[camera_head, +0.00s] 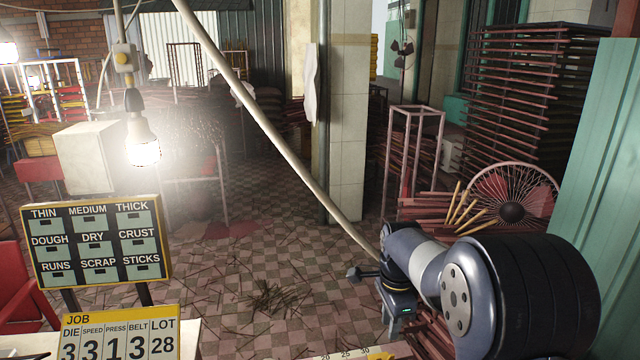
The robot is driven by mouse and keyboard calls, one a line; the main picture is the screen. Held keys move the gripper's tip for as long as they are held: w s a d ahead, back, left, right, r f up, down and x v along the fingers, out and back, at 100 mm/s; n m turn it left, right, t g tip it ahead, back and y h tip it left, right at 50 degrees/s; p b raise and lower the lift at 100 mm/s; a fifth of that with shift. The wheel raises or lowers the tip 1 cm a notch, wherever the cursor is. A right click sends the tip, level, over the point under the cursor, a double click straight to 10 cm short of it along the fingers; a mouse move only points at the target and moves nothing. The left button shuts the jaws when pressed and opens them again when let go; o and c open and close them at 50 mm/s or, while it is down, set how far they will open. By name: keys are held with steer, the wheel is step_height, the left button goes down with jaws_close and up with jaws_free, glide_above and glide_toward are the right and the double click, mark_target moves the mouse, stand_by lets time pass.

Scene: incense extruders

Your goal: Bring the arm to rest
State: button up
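My arm (515,290) fills the lower right of the head view, folded with its large dark joint close to the camera. My gripper (358,273) is at the arm's left end, above the checkered floor. It points left and away from me. Only a small dark finger part shows, so I cannot tell whether it is open or shut. I see nothing held in it.
A label board (97,242) and a yellow-framed job sign (120,335) stand at lower left. A lit bulb (143,150) hangs at left. A pale pole (270,130) slants down toward my gripper. A tiled pillar (347,130) stands behind. Sticks litter the floor (300,250).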

mark_target(386, 357)
step_height(386, 357, down, 10)
steer(key=shift+p, duration=0.55)
steer(key=shift+f, duration=0.3)
steer(key=n+p, duration=0.2)
steer(key=n, duration=0.3)
steer(key=shift+r, duration=0.1)
steer(key=n+p, duration=0.3)
steer(key=n, duration=0.2)
steer(key=shift+n, duration=0.4)
step_height(386, 357, up, 12)
steer(key=s+b, duration=0.1)
steer(key=s, duration=0.1)
steer(key=shift+b, duration=0.3)
